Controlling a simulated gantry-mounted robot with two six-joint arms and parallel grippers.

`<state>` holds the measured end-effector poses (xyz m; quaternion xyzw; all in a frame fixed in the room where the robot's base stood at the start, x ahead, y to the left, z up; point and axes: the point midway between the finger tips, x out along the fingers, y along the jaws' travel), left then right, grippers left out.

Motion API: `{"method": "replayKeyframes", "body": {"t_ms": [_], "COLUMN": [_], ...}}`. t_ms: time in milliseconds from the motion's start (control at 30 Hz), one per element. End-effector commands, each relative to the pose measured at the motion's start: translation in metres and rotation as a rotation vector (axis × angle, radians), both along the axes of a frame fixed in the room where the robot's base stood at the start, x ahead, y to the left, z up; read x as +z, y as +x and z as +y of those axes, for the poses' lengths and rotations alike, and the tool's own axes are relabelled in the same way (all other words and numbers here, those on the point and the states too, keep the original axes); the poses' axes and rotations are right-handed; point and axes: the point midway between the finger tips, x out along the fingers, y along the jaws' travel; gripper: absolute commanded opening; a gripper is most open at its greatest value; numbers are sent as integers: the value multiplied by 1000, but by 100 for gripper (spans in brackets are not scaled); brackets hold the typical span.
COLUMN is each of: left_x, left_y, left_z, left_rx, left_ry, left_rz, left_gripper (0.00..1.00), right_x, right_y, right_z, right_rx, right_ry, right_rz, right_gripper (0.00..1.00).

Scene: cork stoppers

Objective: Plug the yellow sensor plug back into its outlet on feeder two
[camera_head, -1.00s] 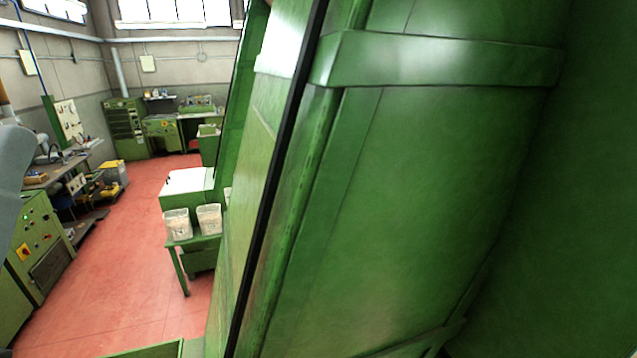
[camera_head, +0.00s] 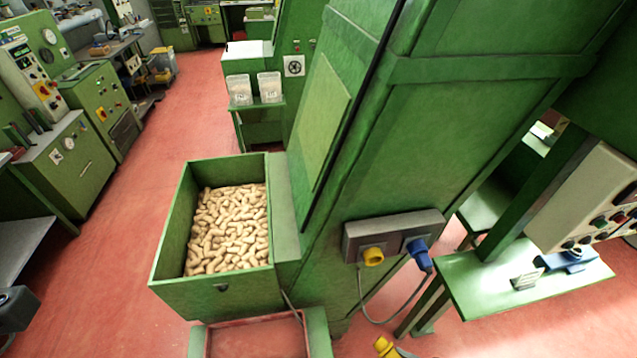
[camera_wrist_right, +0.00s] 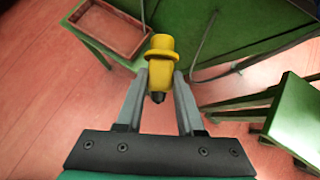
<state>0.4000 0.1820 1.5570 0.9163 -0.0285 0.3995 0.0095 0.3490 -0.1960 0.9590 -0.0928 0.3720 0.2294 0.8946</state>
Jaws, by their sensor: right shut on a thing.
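The yellow plug (camera_wrist_right: 162,62) is between the two fingers of my right gripper (camera_wrist_right: 161,88) in the right wrist view. Its wide collared end points away from the palm and its dark narrow end faces the palm. In the head view the plug (camera_head: 385,347) shows at the bottom edge, below and apart from the outlet box; most of the gripper there is cut off. The grey outlet box (camera_head: 360,232) is on the green feeder's side. It has a yellow outlet (camera_head: 373,257) on the left and a blue plug (camera_head: 418,250) seated on the right. My left gripper's fingers are not seen.
A green bin (camera_head: 215,296) of cork stoppers stands left of the outlet box, with a red-rimmed tray (camera_head: 255,320) below it. A grey cable (camera_head: 385,321) hangs in a loop below the box. A green table (camera_head: 470,285) stands at right. Red floor lies open at left.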

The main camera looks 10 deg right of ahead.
Motion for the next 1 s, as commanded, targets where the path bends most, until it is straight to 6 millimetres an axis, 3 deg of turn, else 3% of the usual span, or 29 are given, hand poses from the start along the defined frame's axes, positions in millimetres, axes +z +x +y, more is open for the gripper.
{"method": "replayKeyframes", "body": {"t_ms": [33, 100, 767, 900, 1000], "left_x": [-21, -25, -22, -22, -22], "left_y": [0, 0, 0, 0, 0], "left_z": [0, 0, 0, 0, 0], "left_rx": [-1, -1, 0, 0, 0], "left_ry": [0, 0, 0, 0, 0], "left_rz": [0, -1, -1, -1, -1], "left_gripper": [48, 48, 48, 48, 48], "right_x": [-20, -25, -22, -21, -27], "right_y": [0, 0, 0, 1, -3], "right_z": [0, 0, -1, 0, 16], "right_rx": [0, 0, -3, -29, -53], "right_ry": [0, 0, 10, 108, 209], "right_rz": [-2, -2, 5, 67, 134], "right_gripper": [0, 0, 0, 0, 0]}}
